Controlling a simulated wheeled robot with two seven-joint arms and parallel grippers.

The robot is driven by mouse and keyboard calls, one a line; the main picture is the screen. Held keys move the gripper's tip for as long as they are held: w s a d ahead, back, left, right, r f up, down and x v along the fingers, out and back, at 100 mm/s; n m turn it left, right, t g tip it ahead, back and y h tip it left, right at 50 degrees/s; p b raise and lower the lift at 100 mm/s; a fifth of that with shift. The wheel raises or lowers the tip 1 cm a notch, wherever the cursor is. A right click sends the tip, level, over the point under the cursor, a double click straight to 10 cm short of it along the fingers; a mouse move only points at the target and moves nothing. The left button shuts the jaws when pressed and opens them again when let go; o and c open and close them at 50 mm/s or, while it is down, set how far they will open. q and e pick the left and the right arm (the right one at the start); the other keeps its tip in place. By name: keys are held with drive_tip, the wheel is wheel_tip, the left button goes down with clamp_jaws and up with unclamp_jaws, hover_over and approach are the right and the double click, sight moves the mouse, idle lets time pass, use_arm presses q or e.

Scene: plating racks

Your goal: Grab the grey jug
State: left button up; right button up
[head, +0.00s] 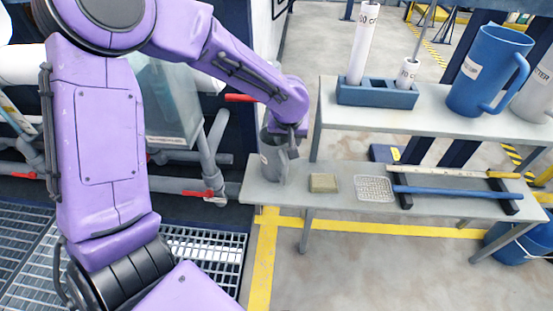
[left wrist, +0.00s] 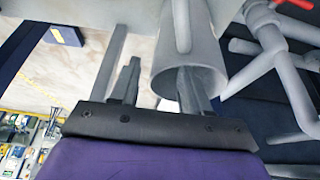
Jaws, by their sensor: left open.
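A grey jug (head: 272,158) stands on the left end of the lower shelf (head: 330,200), partly hidden by my left gripper. My left gripper (head: 288,143) is open and points down at the jug's rim. In the left wrist view the gripper (left wrist: 158,85) has one finger at the mouth of the grey jug (left wrist: 205,70), seemingly inside it. The other finger is outside, on the handle side. I cannot tell whether either finger touches the jug. My right gripper is not in view.
A second grey jug (head: 536,95), cut off by the frame, and a blue jug (head: 488,70) stand on the upper shelf (head: 437,122) near a blue holder (head: 376,94) with white cylinders. A tan block (head: 323,183) and a blue-handled mesh scoop (head: 440,191) lie on the lower shelf.

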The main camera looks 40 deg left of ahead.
sight(288, 144)
use_arm(q)
drive_tip(key=b+x, duration=0.1)
drive_tip(key=x, duration=0.3)
drive_tip(key=shift+r, duration=0.1)
drive_tip(key=shift+s, duration=0.1)
clamp_jaws()
idle(1.1)
